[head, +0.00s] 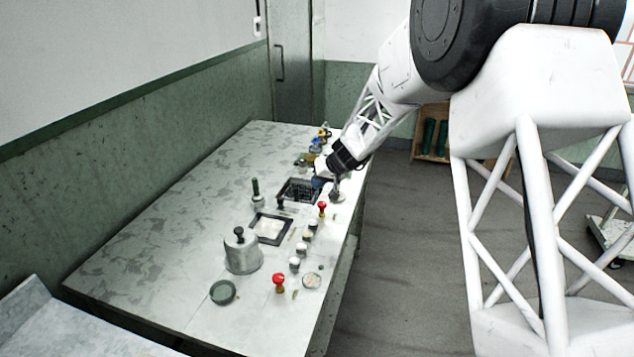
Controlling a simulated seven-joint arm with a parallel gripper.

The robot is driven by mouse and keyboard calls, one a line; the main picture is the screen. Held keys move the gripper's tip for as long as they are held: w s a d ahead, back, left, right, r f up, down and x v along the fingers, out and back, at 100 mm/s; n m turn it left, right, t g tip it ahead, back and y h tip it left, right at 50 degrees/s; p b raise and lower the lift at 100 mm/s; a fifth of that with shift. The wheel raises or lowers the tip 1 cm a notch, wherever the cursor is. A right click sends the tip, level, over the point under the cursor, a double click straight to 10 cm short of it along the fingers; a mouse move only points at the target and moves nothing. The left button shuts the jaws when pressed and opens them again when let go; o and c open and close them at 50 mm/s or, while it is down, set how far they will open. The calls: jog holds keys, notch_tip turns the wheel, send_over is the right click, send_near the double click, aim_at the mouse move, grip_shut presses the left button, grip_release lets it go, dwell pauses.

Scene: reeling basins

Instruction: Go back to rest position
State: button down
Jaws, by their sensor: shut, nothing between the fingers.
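My gripper (319,182) is at the end of my white arm, low over the right part of the table, beside a black-framed basin (291,195). It is small and dark here, and its fingers are shut with nothing visible between them. A small metal stand (337,197) is close to its right; I cannot tell whether they touch. My arm reaches in from the upper right and hides part of the table's far right edge.
The grey table (150,235) bears a second framed basin (269,229), a grey lidded pot (242,254), a green dish (223,292), red-topped pieces (279,282) and several small jars (295,264). The table's left side is clear. A green wall runs along the left.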

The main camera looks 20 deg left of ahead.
jog(key=shift+s+d+r, duration=0.15)
jog(key=shift+d+r, duration=0.25)
jog(key=s+d+r+m+h, duration=0.1)
jog(key=s+d+r, duration=0.7)
jog(key=s+d, duration=0.3)
jog(key=s+d+r+m+h, duration=0.2)
jog(key=s+d+r, duration=0.65)
jog(key=d, duration=0.55)
jog(key=s+d+m+h, duration=0.1)
jog(key=s+d, duration=0.5)
jog(key=s, duration=0.4)
jog(key=s+d+m+h, duration=0.1)
jog(key=s+d+h, duration=0.1)
jog(key=s+d, duration=0.4)
jog(key=s+d+m+t+h, duration=0.1)
jog(key=s+d, duration=0.6)
jog(key=s, duration=0.7)
jog(key=shift+f+m+h, duration=0.2)
jog(key=shift+m+h, duration=0.2)
jog(key=shift+m, duration=0.1)
